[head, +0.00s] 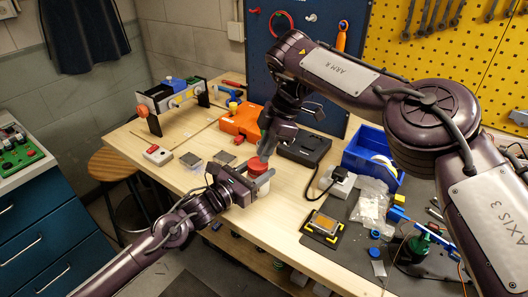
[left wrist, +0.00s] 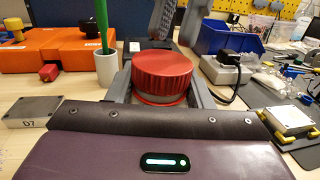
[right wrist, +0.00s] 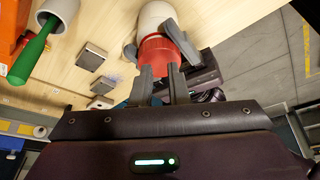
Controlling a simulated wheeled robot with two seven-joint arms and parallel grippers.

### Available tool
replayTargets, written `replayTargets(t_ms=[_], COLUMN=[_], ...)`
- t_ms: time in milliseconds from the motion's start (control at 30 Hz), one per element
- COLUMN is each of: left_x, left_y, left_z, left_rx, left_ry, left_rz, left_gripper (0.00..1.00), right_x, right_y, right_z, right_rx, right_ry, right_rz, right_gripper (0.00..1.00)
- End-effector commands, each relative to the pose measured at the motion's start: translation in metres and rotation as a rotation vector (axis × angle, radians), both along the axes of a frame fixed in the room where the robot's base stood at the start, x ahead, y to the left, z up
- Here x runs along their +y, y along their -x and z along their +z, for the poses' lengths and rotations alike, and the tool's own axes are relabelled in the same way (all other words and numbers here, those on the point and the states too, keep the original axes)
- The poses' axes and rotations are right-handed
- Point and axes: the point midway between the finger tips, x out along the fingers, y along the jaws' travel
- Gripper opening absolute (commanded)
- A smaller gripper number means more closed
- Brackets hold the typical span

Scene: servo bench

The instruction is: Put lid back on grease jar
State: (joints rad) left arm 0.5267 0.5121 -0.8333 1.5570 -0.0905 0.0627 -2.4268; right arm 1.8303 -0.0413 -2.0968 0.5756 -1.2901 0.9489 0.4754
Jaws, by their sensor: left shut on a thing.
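The red ribbed lid (left wrist: 163,70) sits level over the mouth of the grease jar (right wrist: 156,17), a white cylinder with a red band. Whether the lid is fully seated I cannot tell. My left gripper (left wrist: 163,98) is shut on the jar, one grey finger on each side below the lid. In the head view the lid (head: 257,165) shows above my left gripper (head: 256,184). My right gripper (right wrist: 160,82) is just above the lid, with its fingers apart and nothing visible between them. My right gripper's fingers also show above the lid in the left wrist view.
A white cup (left wrist: 107,68) with a green-handled tool stands close by, left of the jar in the left wrist view. An orange case (head: 241,122), a black case (head: 304,148) and a blue bin (head: 372,154) stand behind.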

Motion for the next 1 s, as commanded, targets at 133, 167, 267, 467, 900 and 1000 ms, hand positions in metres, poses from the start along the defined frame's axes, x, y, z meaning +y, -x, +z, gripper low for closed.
replayTargets(t_ms=[133, 167, 267, 467, 900, 1000], left_x=[0.0, 0.0, 0.0, 0.001, 0.001, 0.004], left_y=[0.0, 0.0, 0.0, 0.0, 0.0, 0.002], left_z=[-0.002, -0.002, -0.002, -0.002, -0.001, -0.002], left_rx=[0.003, 0.002, 0.004, 0.004, 0.001, 0.001], left_ry=[-0.001, -0.002, -0.002, -0.002, -0.001, -0.003], left_rz=[0.001, 0.001, 0.001, 0.001, 0.002, 0.002], left_gripper=[0.06, 0.06, 0.06, 0.06, 0.72, 0.72], right_x=[-0.007, -0.008, -0.01, -0.01, -0.01, -0.01], right_y=[-0.002, -0.002, -0.003, -0.003, -0.003, -0.003], right_z=[0.019, 0.021, 0.025, 0.025, 0.025, 0.024], right_rx=[-0.004, -0.004, -0.003, -0.002, -0.002, -0.002], right_ry=[0.001, 0.001, -0.001, -0.002, -0.002, -0.002], right_rz=[-0.001, 0.0, 0.0, -0.001, -0.001, -0.001], right_gripper=[0.15, 0.15, 0.15, 0.15, 0.15, 0.15])
